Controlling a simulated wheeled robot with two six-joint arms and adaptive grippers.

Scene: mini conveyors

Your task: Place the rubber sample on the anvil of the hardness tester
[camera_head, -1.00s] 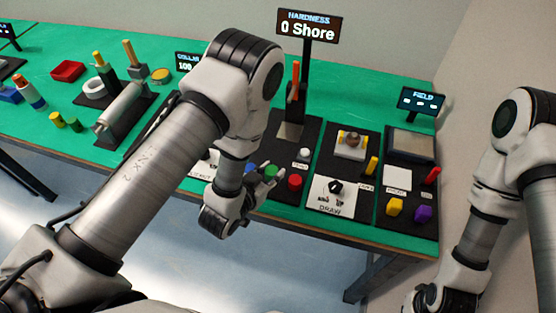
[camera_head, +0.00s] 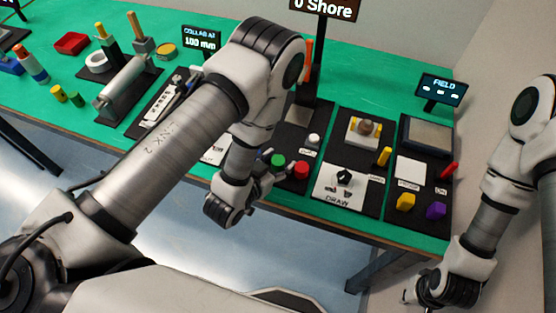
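The hardness tester (camera_head: 316,77) stands behind my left arm, with a post, an orange upright part and a display reading "0 Shore". A grey-brown plate at its foot, apparently the anvil (camera_head: 299,116), looks bare where it shows. A green round piece (camera_head: 278,160) and a red round piece (camera_head: 301,170) are on the dark base in front. I cannot tell which thing is the rubber sample. My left gripper (camera_head: 275,179) is at the table's front edge, close to these pieces; its fingers are small and unclear. My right gripper (camera_head: 412,294) is low at the right, away from the table.
Right of the tester are a "DRAW" panel (camera_head: 338,184), a yellow block (camera_head: 405,201), a purple block (camera_head: 437,211) and a "FIELD" display (camera_head: 441,89). Left are a grey cylinder (camera_head: 127,87) and a red tray (camera_head: 72,43). Green table (camera_head: 375,80) is clear behind the stations.

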